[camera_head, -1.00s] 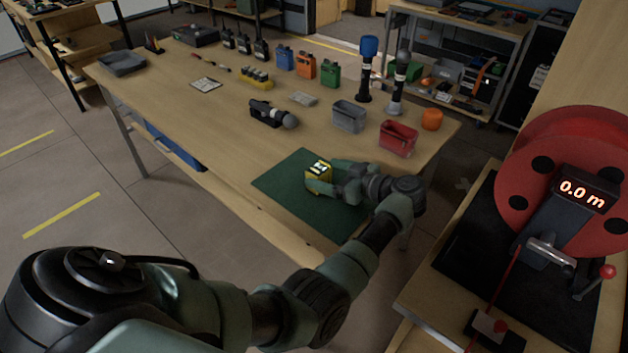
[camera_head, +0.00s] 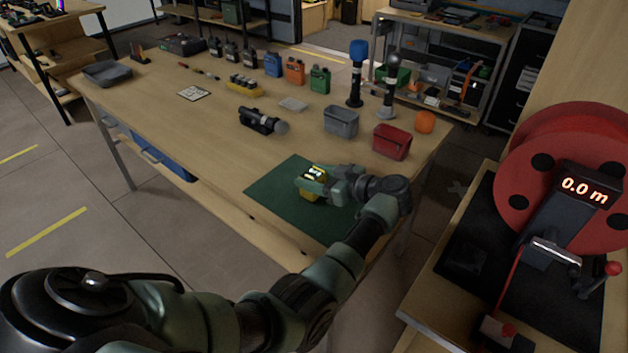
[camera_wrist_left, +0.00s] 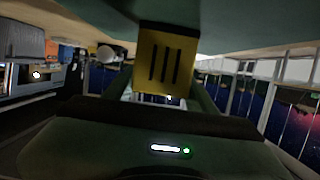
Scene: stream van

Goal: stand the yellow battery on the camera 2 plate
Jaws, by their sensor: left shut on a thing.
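The yellow battery (camera_head: 308,197) is between the fingers of my left gripper (camera_head: 313,185), over the green mat (camera_head: 275,196) at the table's near right. The gripper is shut on it, and a finger covers part of its near side. I cannot tell whether the battery touches the mat. In the left wrist view the battery (camera_wrist_left: 167,62) shows as a yellow block with dark slots, centred in the grip. I cannot make out which thing is the camera 2 plate. My right gripper is not in view.
A black camera-like device (camera_head: 262,121) lies behind the mat. A grey bin (camera_head: 341,121), a red bin (camera_head: 392,141) and an orange ball-like thing (camera_head: 425,122) stand at the table's right. A red reel (camera_head: 560,165) is at far right. The table's left front is clear.

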